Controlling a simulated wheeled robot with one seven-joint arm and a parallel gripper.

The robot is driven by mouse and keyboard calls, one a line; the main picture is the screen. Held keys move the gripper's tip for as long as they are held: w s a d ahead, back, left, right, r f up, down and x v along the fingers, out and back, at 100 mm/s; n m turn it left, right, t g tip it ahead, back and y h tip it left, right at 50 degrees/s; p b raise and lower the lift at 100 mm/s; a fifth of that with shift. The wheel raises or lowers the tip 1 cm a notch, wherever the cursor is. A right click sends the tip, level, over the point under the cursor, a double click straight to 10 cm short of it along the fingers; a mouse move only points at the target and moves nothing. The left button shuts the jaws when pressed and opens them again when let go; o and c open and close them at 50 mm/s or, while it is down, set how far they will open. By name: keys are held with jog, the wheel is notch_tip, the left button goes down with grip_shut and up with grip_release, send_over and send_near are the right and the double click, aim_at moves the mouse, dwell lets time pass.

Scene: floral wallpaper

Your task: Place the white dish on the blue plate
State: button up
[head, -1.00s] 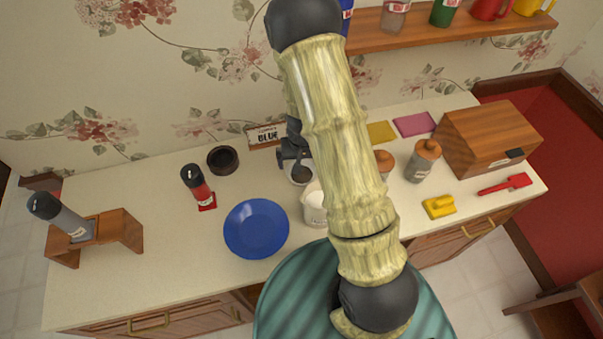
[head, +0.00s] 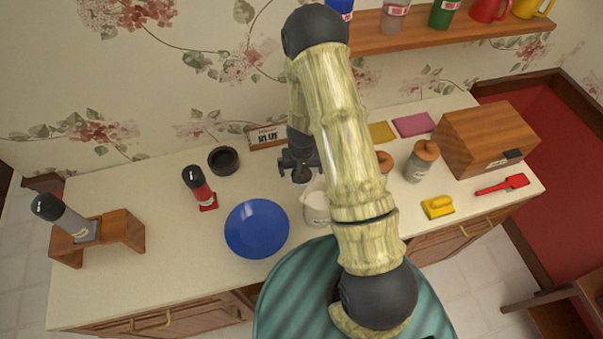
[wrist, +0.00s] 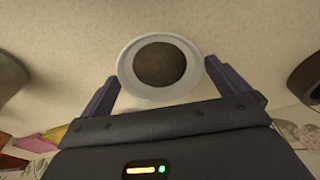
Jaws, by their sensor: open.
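The white dish (wrist: 127,62), round with a dark brown middle, lies on the counter in the wrist view. In the head view only part of it (head: 303,179) shows below my gripper (head: 300,162). In the wrist view the two fingers of my gripper (wrist: 160,88) are apart, one on each side of the dish's near part. I cannot tell whether they touch it. The blue plate (head: 257,229) lies empty near the counter's front edge, to the left of the dish in the head view.
A white labelled pitcher (head: 316,207) stands between the dish and the counter's front. A red shaker (head: 200,187) and a dark bowl (head: 223,160) stand to the left. Jars, a yellow block (head: 438,206) and a wooden box (head: 485,139) are at right.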

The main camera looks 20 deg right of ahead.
jog(key=shift+a, duration=0.1)
jog(key=shift+s, duration=0.15)
jog(key=c, duration=0.6)
jog(key=shift+c, duration=1.3)
jog(key=shift+r, duration=0.1)
notch_tip(320, 180, up, 10)
jog(key=shift+b, duration=0.3)
